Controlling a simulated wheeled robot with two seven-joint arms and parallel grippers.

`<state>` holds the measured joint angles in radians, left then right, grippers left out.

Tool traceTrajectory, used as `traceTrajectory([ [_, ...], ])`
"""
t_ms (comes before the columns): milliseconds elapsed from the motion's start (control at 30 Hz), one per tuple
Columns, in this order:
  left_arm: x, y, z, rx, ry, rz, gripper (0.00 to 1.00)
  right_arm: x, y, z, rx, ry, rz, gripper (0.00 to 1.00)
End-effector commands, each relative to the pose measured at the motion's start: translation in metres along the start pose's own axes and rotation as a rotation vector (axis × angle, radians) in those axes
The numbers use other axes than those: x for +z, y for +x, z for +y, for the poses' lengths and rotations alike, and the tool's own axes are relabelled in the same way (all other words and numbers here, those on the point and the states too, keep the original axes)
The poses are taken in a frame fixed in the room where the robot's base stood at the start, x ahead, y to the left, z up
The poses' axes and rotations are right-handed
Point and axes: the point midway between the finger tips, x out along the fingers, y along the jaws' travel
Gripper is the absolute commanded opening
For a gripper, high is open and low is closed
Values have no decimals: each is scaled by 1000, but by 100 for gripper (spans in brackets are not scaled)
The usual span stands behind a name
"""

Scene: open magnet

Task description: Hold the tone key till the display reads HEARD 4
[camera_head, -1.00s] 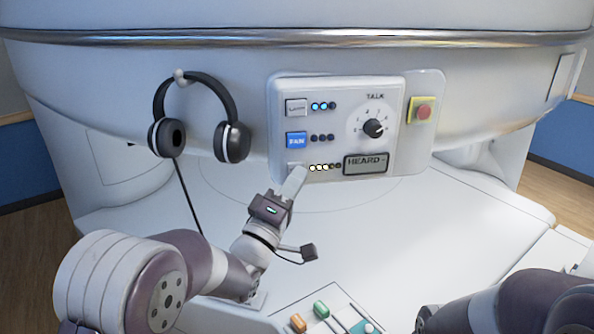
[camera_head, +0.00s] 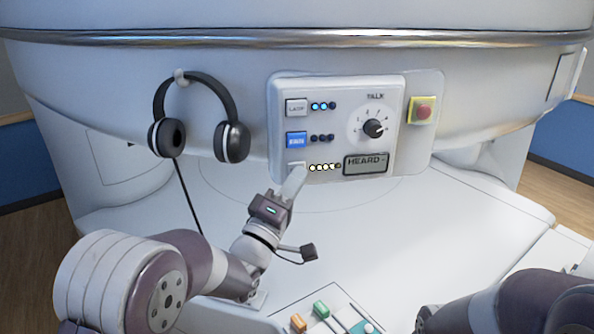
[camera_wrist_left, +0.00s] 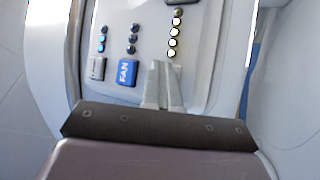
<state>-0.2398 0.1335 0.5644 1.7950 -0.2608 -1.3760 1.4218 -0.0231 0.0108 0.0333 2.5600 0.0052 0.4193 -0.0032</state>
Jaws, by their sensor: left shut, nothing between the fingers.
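The control panel (camera_head: 391,90) is on the white magnet housing. My left gripper (camera_head: 298,174) is shut and empty, its fingertips at the tone key (camera_head: 296,164) at the panel's lower left. The fingers cover most of that key, so I cannot see how deep it sits. The row of lamps (camera_head: 325,167) beside it is lit except for the far right one. The display (camera_head: 366,164) reads HEARD with a dash. In the left wrist view the closed fingertips (camera_wrist_left: 160,68) reach the panel below the lit lamp column (camera_wrist_left: 174,40). My right gripper is out of view.
The lamp key (camera_head: 296,107) and blue FAN key (camera_head: 296,140) are above the fingers. A TALK dial (camera_head: 373,128) and red button (camera_head: 423,111) are to the right. Headphones (camera_head: 232,142) hang at left. Coloured levers (camera_head: 321,309) stand at the bottom.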

Motion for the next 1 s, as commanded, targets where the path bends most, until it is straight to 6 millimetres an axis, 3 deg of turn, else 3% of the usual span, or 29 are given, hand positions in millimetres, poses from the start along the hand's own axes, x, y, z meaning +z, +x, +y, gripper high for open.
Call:
traceTrajectory([
  [1000,9,-12,8,0,0,0,0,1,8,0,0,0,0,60],
])
